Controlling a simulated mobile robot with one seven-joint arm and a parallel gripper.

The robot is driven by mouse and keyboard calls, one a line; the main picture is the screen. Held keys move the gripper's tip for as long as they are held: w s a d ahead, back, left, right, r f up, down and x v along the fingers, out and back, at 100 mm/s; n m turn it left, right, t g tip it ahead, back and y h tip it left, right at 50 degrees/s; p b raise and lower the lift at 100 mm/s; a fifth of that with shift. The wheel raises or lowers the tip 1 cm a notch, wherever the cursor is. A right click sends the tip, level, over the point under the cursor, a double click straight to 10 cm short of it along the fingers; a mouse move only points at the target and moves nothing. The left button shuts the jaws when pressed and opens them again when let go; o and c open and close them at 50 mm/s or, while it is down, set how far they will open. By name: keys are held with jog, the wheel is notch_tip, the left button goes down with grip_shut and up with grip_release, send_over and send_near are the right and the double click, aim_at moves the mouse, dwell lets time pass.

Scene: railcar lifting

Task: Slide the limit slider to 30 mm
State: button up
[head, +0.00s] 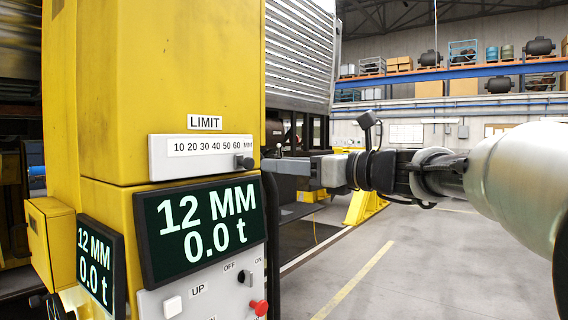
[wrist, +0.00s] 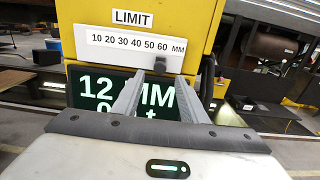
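The limit slider is a white scale strip (head: 200,149) on the yellow column under a LIMIT label, marked 10 to 60 MM. Its small dark knob (head: 243,161) sits at the right end, near the 60 mark. The knob also shows in the wrist view (wrist: 160,65), just beyond and between the fingertips. My gripper (head: 270,164) is to the right of the knob in the head view, pointing at the panel. In the wrist view its two fingers (wrist: 160,76) stand apart with nothing held. I see no contact with the knob.
A display (head: 205,222) below the strip reads 12 MM and 0.0 t. Under it a panel carries an UP button (head: 172,306), an OFF/ON switch (head: 245,277) and a red button (head: 259,307). Open floor (head: 400,260) lies to the right.

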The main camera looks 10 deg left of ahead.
aim_at(251, 162)
jog(key=x, duration=1)
jog(key=shift+p, duration=0.35)
jog(key=shift+c, duration=0.3)
jog(key=shift+s, duration=0.1)
grip_shut()
